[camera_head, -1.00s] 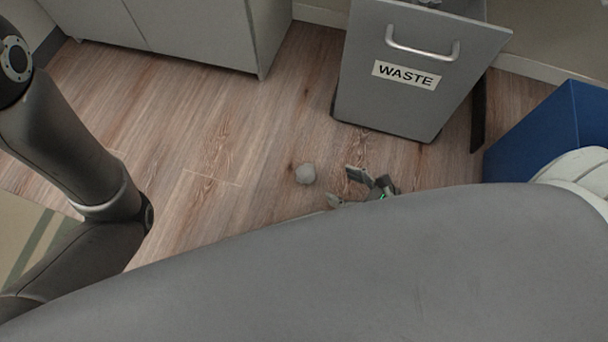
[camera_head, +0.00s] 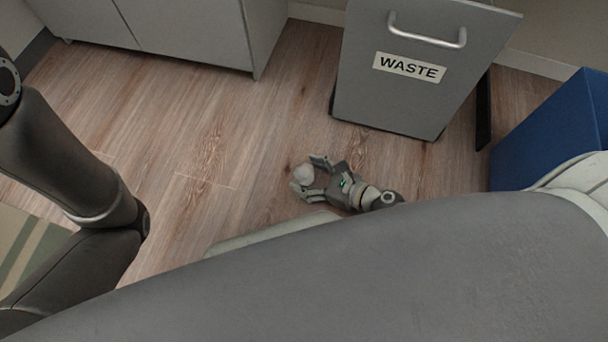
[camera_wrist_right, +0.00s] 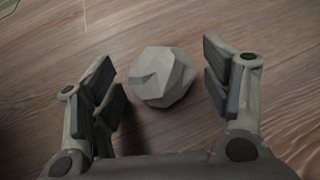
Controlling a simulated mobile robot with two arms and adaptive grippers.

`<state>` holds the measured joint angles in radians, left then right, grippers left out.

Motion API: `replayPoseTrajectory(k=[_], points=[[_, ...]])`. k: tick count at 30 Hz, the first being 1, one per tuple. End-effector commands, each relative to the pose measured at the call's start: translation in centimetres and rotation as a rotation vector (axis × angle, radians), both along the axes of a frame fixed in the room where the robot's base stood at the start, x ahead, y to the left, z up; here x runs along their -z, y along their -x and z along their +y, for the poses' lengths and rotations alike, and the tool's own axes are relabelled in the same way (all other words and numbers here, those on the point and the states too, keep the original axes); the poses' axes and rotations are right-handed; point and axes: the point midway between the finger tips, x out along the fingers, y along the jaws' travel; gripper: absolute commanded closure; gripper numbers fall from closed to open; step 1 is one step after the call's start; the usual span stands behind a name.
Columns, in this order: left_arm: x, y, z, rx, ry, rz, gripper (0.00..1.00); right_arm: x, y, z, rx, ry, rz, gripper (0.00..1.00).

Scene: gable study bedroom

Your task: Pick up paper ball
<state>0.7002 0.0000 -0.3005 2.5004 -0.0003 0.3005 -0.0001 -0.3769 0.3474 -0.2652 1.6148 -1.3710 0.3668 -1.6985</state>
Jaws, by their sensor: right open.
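The paper ball (camera_head: 303,174) is a small, pale grey, crumpled ball on the wood floor, left of the waste bin. My right gripper (camera_head: 310,174) is open around it, low over the floor, with one finger on each side.
A grey bin front labelled WASTE (camera_head: 390,104) with a handle stands behind the ball, to the right. A blue box (camera_head: 550,135) is at the right. Grey cabinets (camera_head: 190,30) stand at the back left. A striped rug (camera_head: 28,245) lies at the left. Floor left of the ball is clear.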

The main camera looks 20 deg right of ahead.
Motion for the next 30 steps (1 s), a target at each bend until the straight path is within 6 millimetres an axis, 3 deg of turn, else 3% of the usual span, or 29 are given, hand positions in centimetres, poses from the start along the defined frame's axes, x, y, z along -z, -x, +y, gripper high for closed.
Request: replayPoseTrajectory(k=[7,16,30], points=[[0.03,0.02,-0.01,0.0,0.0,0.0,0.6,0.08,-0.14,0.17,-0.001,0.0,0.002,0.28],[0.03,0.01,-0.01,0.0,0.0,0.0,0.6,0.07,-0.13,0.16,-0.001,0.0,0.002,0.65],[-0.17,-0.02,-0.01,0.0,0.0,0.001,0.6,-0.13,-0.27,0.04,0.0,-0.001,0.001,0.66]])
